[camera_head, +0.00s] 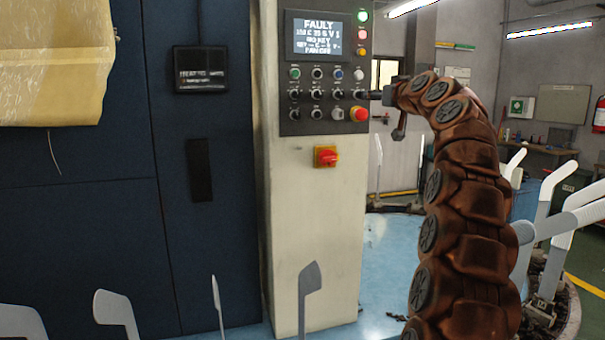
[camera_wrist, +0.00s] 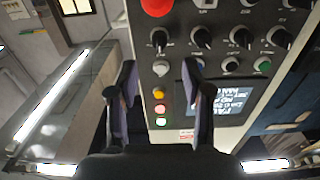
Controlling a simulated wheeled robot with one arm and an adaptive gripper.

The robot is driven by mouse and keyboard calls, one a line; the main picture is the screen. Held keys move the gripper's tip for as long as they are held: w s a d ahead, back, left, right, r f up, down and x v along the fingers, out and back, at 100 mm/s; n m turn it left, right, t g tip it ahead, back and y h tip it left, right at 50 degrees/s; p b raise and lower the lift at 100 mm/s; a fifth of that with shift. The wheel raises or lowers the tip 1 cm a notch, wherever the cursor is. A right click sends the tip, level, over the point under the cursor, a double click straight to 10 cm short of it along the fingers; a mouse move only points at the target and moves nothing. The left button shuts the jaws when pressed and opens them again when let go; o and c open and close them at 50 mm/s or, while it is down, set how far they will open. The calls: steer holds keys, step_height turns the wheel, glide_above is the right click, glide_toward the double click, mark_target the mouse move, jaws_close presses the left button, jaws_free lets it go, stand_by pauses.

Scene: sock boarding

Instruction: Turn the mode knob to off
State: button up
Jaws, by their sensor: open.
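The control panel (camera_head: 325,72) on the cream cabinet carries several black rotary knobs; the labels are too small to read, so I cannot tell which is the mode knob. The knob nearest my gripper is the rightmost of the lower-middle row (camera_head: 358,94); it also shows in the wrist view (camera_wrist: 158,38). My gripper (camera_head: 378,95) is at the panel's right edge, seen side-on. In the wrist view my gripper (camera_wrist: 163,70) has its two fingers apart with nothing between them, the nearest knob lying just beyond the fingertips.
A red emergency button (camera_head: 360,114) sits below that knob. The panel screen (camera_head: 318,38) reads FAULT. Lit buttons (camera_head: 362,34) run up the panel's right side. A red-yellow switch (camera_head: 326,156) is lower on the cabinet. White sock forms (camera_head: 560,195) stand at the right.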

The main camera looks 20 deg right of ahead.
steer(key=s+a+f+g+y+p, duration=0.1)
steer(key=s+a+f+g+y, duration=0.1)
steer(key=a+f, duration=0.6)
steer(key=s+a+f+n+g+y+p, duration=0.1)
steer(key=a+f+g, duration=0.4)
steer(key=a, duration=1)
steer(key=shift+s+a+f+y+p, duration=0.2)
steer(key=shift+s+f+y+p, duration=0.5)
steer(key=shift+s+f, duration=0.65)
